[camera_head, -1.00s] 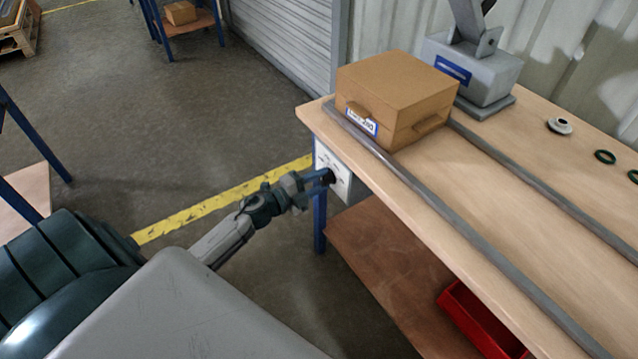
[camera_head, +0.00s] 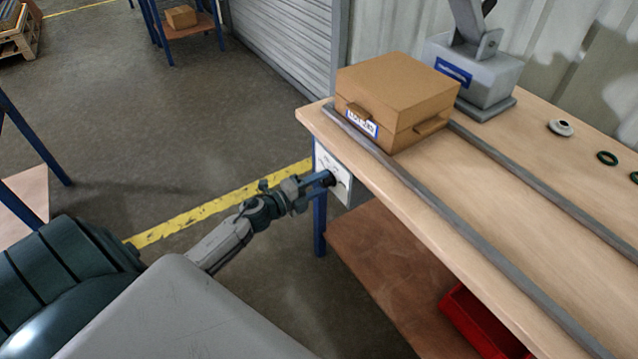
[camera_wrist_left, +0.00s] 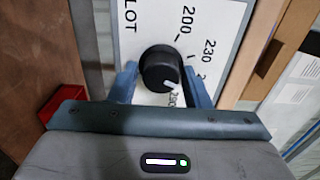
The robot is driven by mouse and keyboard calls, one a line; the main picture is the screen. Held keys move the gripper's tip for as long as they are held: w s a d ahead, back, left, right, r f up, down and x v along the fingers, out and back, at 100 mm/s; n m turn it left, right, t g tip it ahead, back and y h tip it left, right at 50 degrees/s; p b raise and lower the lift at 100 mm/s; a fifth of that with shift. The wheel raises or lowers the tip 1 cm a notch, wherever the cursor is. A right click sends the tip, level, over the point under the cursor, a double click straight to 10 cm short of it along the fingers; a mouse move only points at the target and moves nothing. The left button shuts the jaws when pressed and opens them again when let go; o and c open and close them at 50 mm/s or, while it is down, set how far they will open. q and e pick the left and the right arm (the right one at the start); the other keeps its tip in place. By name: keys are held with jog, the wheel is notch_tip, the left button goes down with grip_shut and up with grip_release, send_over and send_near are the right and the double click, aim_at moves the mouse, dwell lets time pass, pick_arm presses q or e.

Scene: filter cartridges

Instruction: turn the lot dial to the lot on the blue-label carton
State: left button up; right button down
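The carton (camera_head: 395,85) with a blue-edged white label (camera_head: 362,123) stands on the bench. The label starts with "LOT", but its number is too small to read surely. The lot dial is a black knob (camera_wrist_left: 160,66) on a white plate (camera_wrist_left: 212,20) at the bench's end. In the left wrist view its white pointer faces down and slightly right, toward a partly hidden number; 200 and 230 show above right. My left gripper (camera_head: 322,179) has its fingers on both sides of the knob, seemingly touching it (camera_wrist_left: 160,82). My right gripper is out of view.
Two grey rails (camera_head: 455,222) run along the bench top (camera_head: 560,190). A grey press (camera_head: 472,70) stands behind the carton, with small rings (camera_head: 607,158) to its right. A red bin (camera_head: 480,322) sits on the lower shelf.

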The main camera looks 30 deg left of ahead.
pick_arm(q)
jog(key=shift+o, duration=1.1)
jog(key=shift+s, duration=0.15)
jog(key=b+v, duration=0.1)
jog(key=v, duration=0.9)
jog(key=shift+s+b, duration=0.25)
jog(key=shift+b, duration=0.05)
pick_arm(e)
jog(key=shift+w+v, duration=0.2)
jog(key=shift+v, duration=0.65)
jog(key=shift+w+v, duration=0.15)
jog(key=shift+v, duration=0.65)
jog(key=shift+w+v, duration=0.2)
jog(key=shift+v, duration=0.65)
pick_arm(q)
jog(key=shift+a+f, duration=0.1)
jog(key=shift+a, duration=0.05)
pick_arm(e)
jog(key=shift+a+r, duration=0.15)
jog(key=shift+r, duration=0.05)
